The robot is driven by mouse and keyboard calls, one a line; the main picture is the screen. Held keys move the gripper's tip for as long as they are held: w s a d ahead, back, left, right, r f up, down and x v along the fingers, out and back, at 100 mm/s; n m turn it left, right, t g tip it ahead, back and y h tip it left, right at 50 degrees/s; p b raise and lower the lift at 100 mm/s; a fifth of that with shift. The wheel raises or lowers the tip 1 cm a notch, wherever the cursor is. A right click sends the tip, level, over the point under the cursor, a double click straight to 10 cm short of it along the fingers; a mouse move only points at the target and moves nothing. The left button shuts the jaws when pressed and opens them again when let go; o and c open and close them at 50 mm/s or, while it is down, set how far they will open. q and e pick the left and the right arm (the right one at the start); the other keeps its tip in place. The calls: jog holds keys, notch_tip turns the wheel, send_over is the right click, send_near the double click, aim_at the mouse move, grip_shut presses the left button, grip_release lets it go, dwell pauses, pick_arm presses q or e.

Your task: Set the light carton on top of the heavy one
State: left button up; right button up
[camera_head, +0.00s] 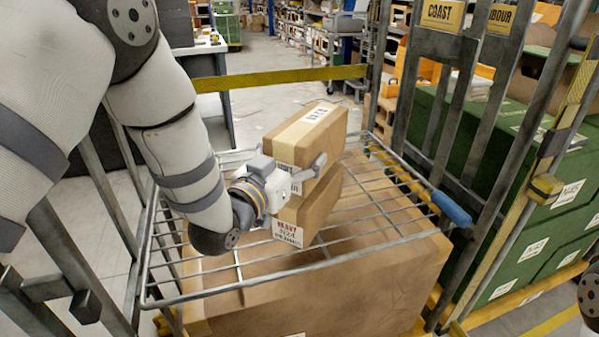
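The light carton (318,128) is a brown box with pale tape and a white label on top. It sits on the heavy carton (318,208), a brown box with red and black print on its front label, and they look stacked, slightly out of line. My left gripper (293,163) is at the near end of the light carton, with its fingers spread to either side of that end. Whether the fingers press on the carton cannot be told. The gripper hides part of both cartons' near faces. My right gripper is out of view; only a bit of my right arm shows at the lower right.
The cartons stand above a wire shelf (383,205) with a blue-ended bar (451,208); a large brown box (360,290) lies below. Metal uprights flank both sides. Green crates (540,235) fill the right. A yellow barrier (285,78) crosses behind.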

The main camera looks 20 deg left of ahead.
pick_arm(q)
jog(key=f, duration=0.3)
jog(key=shift+w+d+f+b, duration=0.15)
jog(key=shift+d+f+b, duration=0.05)
jog(key=shift+f+b, duration=0.15)
jog(key=shift+r, duration=0.15)
jog(key=o, duration=1.4)
jog(key=shift+f, duration=0.2)
jog(key=shift+c, duration=0.2)
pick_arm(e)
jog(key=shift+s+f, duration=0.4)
pick_arm(q)
jog(key=shift+r, duration=0.1)
jog(key=shift+s+r, duration=0.15)
jog(key=shift+s, duration=0.05)
jog(key=p+v, duration=0.1)
jog(key=v, duration=1)
jog(key=shift+s, duration=0.3)
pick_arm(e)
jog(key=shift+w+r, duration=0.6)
